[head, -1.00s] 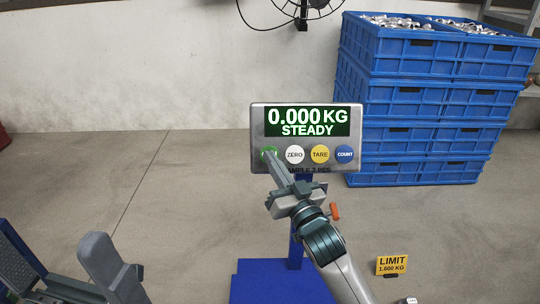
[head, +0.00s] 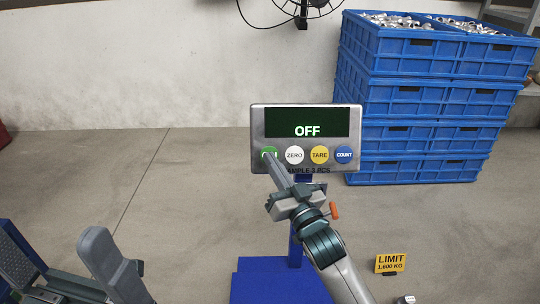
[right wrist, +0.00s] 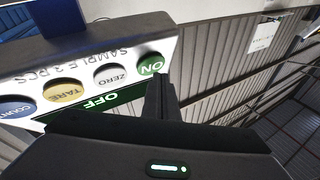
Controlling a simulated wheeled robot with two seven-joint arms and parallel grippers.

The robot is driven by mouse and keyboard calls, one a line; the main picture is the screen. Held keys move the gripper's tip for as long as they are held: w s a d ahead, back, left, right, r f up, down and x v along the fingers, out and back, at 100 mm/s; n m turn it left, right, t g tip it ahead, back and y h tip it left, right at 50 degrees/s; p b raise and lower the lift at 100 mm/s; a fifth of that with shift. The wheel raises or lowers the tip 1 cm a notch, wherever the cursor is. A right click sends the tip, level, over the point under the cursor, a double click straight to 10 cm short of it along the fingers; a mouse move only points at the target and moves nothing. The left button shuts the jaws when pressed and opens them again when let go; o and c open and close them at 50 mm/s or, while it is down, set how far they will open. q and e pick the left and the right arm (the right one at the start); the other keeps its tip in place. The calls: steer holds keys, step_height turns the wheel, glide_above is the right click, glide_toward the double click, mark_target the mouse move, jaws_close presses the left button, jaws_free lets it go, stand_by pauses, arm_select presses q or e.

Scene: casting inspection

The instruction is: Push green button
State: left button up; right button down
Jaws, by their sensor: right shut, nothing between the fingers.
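The green button (head: 269,151), marked ON, is the leftmost in the row on the grey scale display panel (head: 257,125). The panel's dark screen (head: 306,120) reads OFF. My right gripper (head: 269,161) is shut and empty, with its fingertips at the green button and covering part of it. In the right wrist view the green button (right wrist: 151,64) shows just beyond the closed fingertips (right wrist: 161,80); I cannot tell whether they touch. Parts of my left gripper (head: 70,262) show at the lower left, with its fingers apart and nothing between them.
Right of the green button are a white ZERO button (head: 295,155), a yellow TARE button (head: 320,155) and a blue COUNT button (head: 344,155). Stacked blue crates (head: 420,137) stand behind at right. A yellow LIMIT sign (head: 390,263) is at lower right. The floor at left is clear.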

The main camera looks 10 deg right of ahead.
steer(key=s+a+r+p, duration=0.1)
steer(key=s+r+p, duration=0.1)
steer(key=s+p, duration=0.3)
steer(key=shift+s+r, duration=0.2)
steer(key=shift+r, duration=0.05)
stand_by(0.3)
stand_by(0.4)
